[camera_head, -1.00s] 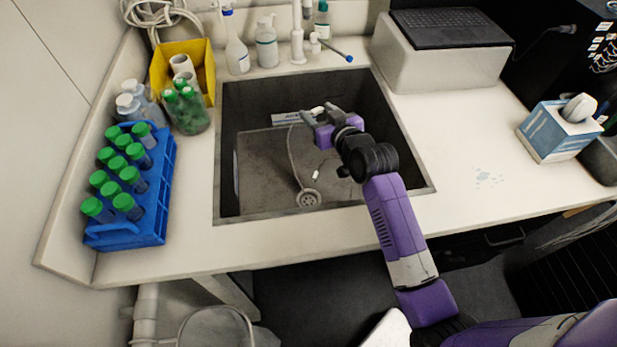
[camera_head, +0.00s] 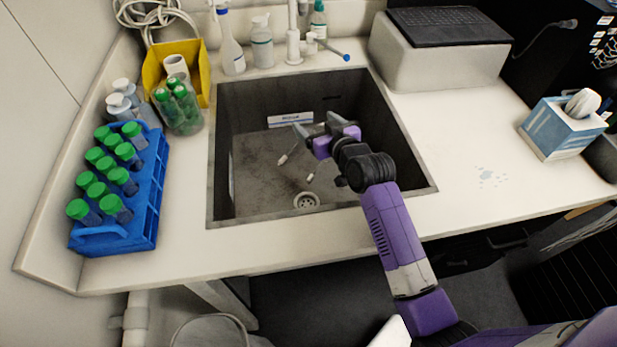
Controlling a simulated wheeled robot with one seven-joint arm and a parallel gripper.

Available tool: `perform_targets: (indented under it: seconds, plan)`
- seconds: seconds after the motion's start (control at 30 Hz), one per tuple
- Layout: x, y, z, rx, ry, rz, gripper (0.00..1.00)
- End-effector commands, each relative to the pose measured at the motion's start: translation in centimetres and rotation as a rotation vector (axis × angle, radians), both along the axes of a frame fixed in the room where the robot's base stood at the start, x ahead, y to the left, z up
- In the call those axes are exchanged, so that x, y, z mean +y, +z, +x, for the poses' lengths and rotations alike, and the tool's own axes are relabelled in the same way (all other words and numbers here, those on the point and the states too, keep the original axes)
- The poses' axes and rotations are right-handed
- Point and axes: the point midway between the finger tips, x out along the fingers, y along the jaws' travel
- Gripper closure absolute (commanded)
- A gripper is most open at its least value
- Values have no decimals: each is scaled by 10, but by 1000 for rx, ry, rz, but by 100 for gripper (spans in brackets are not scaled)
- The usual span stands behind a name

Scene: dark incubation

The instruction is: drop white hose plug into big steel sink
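The big steel sink (camera_head: 228,150) is a dark grey basin set in the white counter. My gripper (camera_head: 314,124) is over the basin, with its two fingers apart and nothing clearly between them. A small white plug-like piece (camera_head: 311,177) shows below the gripper, inside the sink outline, just above the round drain (camera_head: 306,201). A second small pale tip (camera_head: 283,159) shows to its left, with a thin line running up toward the fingers. I cannot tell which piece is the white hose plug, or whether they rest on the sink floor.
A blue rack (camera_head: 146,205) of green-capped tubes and a yellow bin (camera_head: 152,75) stand left of the sink. Bottles and a white faucet (camera_head: 293,40) line the back. A tissue box (camera_head: 560,130) is at right. The counter just right of the sink is clear.

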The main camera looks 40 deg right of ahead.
Motion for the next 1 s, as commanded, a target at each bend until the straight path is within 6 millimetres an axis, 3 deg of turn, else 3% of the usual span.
perform_targets:
  seconds: [0.27, 1.0]
  plan:
    - [0, 18, 1, -3, 0, -2, 20]
    - [0, 175, 0, -4, -1, -3, 20]
